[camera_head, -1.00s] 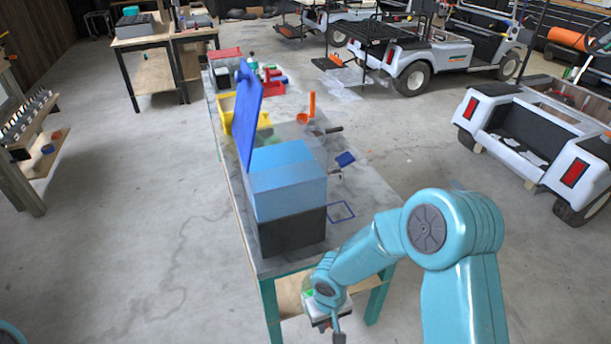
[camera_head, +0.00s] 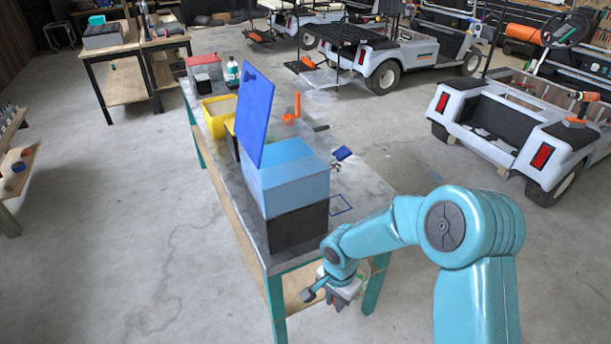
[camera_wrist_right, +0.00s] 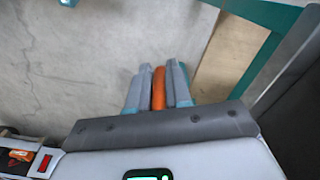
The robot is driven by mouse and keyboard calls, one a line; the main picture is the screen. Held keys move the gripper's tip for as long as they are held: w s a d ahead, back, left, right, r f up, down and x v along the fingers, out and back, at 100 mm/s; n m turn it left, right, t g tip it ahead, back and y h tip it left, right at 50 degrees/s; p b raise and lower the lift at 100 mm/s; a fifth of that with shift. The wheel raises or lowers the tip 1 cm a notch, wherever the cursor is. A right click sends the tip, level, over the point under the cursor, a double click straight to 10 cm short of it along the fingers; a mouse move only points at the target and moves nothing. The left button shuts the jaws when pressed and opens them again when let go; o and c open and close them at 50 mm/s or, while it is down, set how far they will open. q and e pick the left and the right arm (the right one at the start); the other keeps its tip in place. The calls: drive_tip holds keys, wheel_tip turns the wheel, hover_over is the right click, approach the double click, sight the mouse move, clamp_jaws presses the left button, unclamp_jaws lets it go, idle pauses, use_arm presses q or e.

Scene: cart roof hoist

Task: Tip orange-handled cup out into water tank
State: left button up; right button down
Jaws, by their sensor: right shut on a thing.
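My right gripper (camera_head: 338,300) is low beside the near end of the workbench, below its top. In the right wrist view, its two grey fingers (camera_wrist_right: 157,88) are shut on an orange strip (camera_wrist_right: 158,88), which fits the handle of the orange-handled cup. The cup's body is hidden. A blue box (camera_head: 285,180) with a raised blue lid (camera_head: 255,112) stands on a black block (camera_head: 298,228) at the bench's near end. It may be the water tank, but no water can be made out. My left gripper is out of view.
Farther along the bench (camera_head: 375,188) are an upright orange item (camera_head: 297,106), a small blue piece (camera_head: 343,153), a yellow bin (camera_head: 216,118) and a red-rimmed container (camera_head: 203,66). White carts (camera_head: 520,125) stand at the right. Open concrete floor lies left of the bench.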

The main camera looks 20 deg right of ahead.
drive_tip(key=w+r+m+p, duration=0.3)
drive_tip(key=w+r+m, duration=0.2)
drive_tip(key=r, duration=0.5)
drive_tip(key=w+d+r+m+p, duration=0.1)
drive_tip(key=w+r+m+p, duration=0.3)
drive_tip(key=r+m, duration=0.4)
drive_tip(key=w+r+m+p, duration=0.3)
drive_tip(key=w+r+m, duration=0.3)
drive_tip(key=r, duration=0.8)
drive_tip(key=shift+w+d+m+p, duration=0.15)
drive_tip(key=shift+w+m+p, duration=0.15)
drive_tip(key=shift+w+p, duration=0.1)
